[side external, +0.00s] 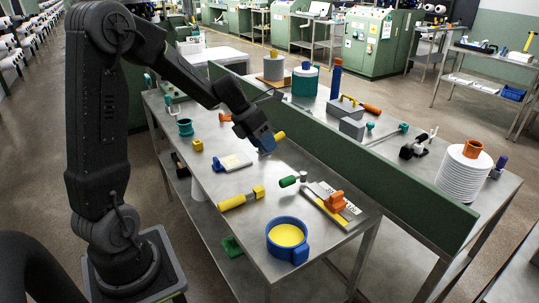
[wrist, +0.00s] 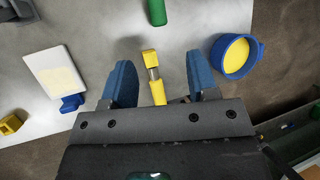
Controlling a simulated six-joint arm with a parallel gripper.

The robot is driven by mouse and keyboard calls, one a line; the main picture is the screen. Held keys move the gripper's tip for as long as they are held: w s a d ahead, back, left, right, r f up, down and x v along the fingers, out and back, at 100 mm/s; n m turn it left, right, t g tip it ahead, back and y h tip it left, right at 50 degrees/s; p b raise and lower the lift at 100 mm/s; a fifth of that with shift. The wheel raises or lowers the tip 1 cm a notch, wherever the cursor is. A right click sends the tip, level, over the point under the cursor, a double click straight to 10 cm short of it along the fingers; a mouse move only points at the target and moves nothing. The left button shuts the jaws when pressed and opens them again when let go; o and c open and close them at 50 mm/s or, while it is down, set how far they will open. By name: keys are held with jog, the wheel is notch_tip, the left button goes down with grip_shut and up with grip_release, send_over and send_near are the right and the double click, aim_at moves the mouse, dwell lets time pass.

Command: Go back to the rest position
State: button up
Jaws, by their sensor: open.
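My gripper (side external: 265,141) is up above the steel table (side external: 222,222), clear of its top. In the wrist view my gripper (wrist: 159,66) has its two blue fingers wide apart with nothing clasped. A yellow tool with a square end block (side external: 240,198) lies on the table. In the wrist view the yellow tool (wrist: 156,91) shows below, between the fingers in the picture, its lower part hidden by my gripper body.
A blue cup with yellow inside (side external: 287,237) stands near the table's front corner. A white-and-yellow pad (side external: 233,162), a yellow block (side external: 197,145), a green-handled tool (side external: 288,182) and an orange piece on a plate (side external: 336,201) lie around. A green partition (side external: 345,153) runs behind.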

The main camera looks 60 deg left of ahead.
jog(key=s+d+r+n+y, duration=0.1)
jog(key=s+d+r+n, duration=0.2)
jog(key=n, duration=0.8)
jog(key=s+d+r+n+y, duration=0.1)
jog(key=s+d+r+n, duration=0.2)
jog(key=s+d+n, duration=0.5)
jog(key=s+d+r+n+t+y, duration=0.1)
jog(key=s+d+r+n, duration=0.2)
jog(key=n, duration=1.3)
jog(key=shift+s+d+r, duration=0.4)
jog(key=shift+s+d, duration=1.1)
jog(key=shift+s, duration=1.4)
